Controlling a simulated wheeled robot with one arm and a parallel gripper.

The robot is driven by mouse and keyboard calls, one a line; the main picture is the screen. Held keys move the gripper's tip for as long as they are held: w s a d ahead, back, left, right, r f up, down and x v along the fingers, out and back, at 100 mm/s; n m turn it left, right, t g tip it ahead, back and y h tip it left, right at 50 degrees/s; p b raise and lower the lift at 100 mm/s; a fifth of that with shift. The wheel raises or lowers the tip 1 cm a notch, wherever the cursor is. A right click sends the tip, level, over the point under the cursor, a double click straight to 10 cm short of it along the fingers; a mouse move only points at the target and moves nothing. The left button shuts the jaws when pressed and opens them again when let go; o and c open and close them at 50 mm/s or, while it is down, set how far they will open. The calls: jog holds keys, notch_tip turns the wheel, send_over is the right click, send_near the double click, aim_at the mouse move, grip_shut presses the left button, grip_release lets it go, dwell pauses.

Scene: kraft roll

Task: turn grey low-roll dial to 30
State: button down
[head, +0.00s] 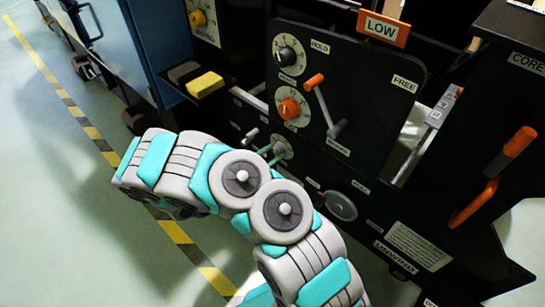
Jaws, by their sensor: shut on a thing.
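A small grey round dial (284,149) sits low on the black machine front, below the panel with the orange LOW sign (382,29). My gripper (272,151) is at this dial, its thin fingers shut on the knob. My grey-and-teal arm hides the rest of the gripper and the lower left of the dial. The dial's scale and pointer cannot be read. Above it are an orange-knobbed dial (290,107) and a dark-knobbed dial (288,57), both with white faces and apart from my gripper.
An orange-tipped lever (322,104) stands right of the dials, between HOLD and FREE labels. A grey round part (340,205) is at lower right. A yellow block (205,85) and yellow dial (198,18) are upper left. An orange handle (490,180) is far right. Floor at left is clear.

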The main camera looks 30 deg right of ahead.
jog(key=m+b, duration=0.3)
jog(key=shift+f+b, duration=0.2)
jog(key=shift+b, duration=0.2)
jog(key=m+b, duration=0.3)
jog(key=shift+r+y, duration=0.25)
jog(key=shift+y, duration=0.05)
jog(key=shift+m, duration=0.3)
jog(key=shift+c, duration=1.9)
grip_release()
jog(key=v, duration=0.7)
jog(key=shift+s+a, duration=0.2)
jog(key=shift+a, duration=0.15)
